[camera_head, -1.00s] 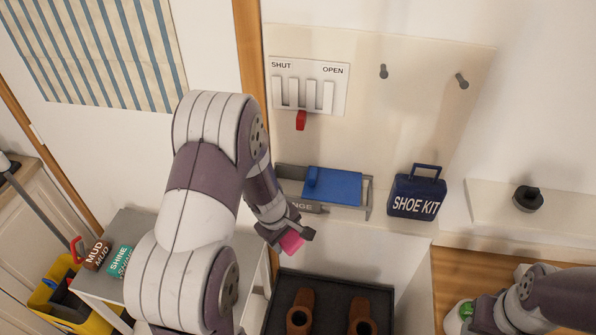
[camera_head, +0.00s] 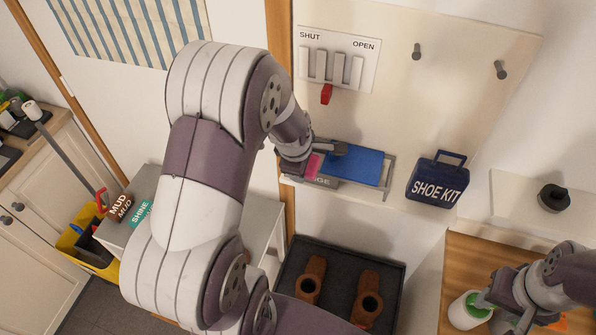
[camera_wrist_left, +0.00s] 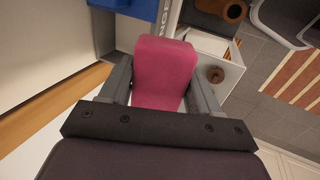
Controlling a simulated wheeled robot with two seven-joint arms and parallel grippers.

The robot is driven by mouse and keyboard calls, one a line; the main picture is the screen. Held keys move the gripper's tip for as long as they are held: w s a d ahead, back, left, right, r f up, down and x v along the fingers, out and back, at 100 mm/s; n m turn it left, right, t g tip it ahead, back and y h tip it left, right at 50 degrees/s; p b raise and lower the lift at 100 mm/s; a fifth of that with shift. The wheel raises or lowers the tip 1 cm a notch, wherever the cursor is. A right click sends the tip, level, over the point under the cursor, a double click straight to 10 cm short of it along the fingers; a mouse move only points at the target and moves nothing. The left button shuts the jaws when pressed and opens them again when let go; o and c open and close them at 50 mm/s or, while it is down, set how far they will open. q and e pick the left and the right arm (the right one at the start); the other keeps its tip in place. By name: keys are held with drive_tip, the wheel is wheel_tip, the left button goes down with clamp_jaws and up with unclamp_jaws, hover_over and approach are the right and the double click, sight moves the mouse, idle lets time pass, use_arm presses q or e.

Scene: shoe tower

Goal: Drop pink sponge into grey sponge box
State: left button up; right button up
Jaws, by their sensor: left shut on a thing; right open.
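The pink sponge (camera_head: 313,166) is held between the fingers of my left gripper (camera_head: 322,152). In the left wrist view the pink sponge (camera_wrist_left: 165,72) sits between both grey fingers. The grey sponge box (camera_head: 322,182) stands on the wall shelf, its front lettering partly hidden. A blue slab (camera_head: 357,165) covers its middle and right part. The sponge appears at the box's left part, though its height above the box is unclear. My right gripper (camera_head: 500,300) is open at the lower right, beside a white jar with a green top (camera_head: 468,311).
A blue SHOE KIT case (camera_head: 437,182) stands right of the box. A SHUT/OPEN panel with a red lever (camera_head: 326,94) is above it. Brown boots (camera_head: 368,292) stand in a dark tray (camera_head: 340,250) below. Two pegs (camera_head: 416,51) stick out of the wall.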

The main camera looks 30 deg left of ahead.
use_arm(q)
drive_tip(key=w+a+f+b, duration=0.1)
drive_tip(key=w+f+b, duration=0.1)
drive_tip(key=w, duration=0.5)
drive_tip(key=shift+w+a+f, duration=0.3)
drive_tip(key=shift+a, duration=0.1)
idle(0.4)
drive_tip(key=o, duration=1.2)
drive_tip(key=b+v, duration=0.3)
drive_tip(key=v, duration=0.9)
drive_tip(key=shift+s+d+r+b, duration=0.1)
drive_tip(key=shift+s+r+b, duration=0.1)
drive_tip(key=shift+b, duration=0.2)
drive_tip(key=shift+r, duration=0.1)
